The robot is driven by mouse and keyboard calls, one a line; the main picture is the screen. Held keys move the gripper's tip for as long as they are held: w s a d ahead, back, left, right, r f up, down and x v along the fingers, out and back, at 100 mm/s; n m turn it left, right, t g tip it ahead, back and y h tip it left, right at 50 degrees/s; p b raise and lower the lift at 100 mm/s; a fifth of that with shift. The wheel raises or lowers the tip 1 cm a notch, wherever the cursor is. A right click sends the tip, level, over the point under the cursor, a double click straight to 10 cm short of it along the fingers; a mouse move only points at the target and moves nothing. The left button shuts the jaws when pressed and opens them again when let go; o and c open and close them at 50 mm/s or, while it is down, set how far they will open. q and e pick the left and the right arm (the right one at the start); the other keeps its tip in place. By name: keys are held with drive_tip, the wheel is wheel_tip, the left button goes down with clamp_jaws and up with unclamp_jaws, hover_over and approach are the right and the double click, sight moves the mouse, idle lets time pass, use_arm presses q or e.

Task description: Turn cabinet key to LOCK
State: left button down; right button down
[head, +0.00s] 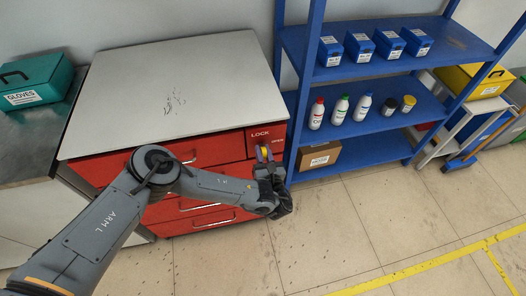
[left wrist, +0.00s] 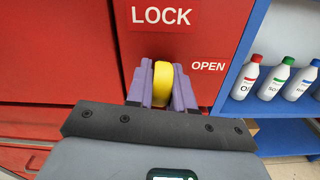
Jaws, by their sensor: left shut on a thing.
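The yellow cabinet key (left wrist: 162,84) is on the red cabinet front, below the white LOCK label (left wrist: 161,16) and left of the OPEN label (left wrist: 208,66). Its visible face stands upright, roughly in line with LOCK. My left gripper (left wrist: 162,92) is shut on the key, with a purple finger on each side. In the head view the key (head: 265,152) is a small yellow spot at the cabinet's upper right corner, mostly hidden by my left gripper (head: 264,155). The red cabinet (head: 205,148) has drawers with pale handles. My right gripper is not in view.
A blue shelf (head: 365,152) with bottles and blue boxes stands close to the right of the cabinet. A brown box (head: 320,156) sits on its low shelf. A teal gloves box (head: 32,82) is at far left. The floor in front is clear.

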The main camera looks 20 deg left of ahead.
use_arm(q)
drive_tip(key=shift+n, duration=0.8)
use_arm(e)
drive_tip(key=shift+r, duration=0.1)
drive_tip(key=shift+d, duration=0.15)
use_arm(q)
drive_tip(key=c, duration=1.1)
unclamp_jaws()
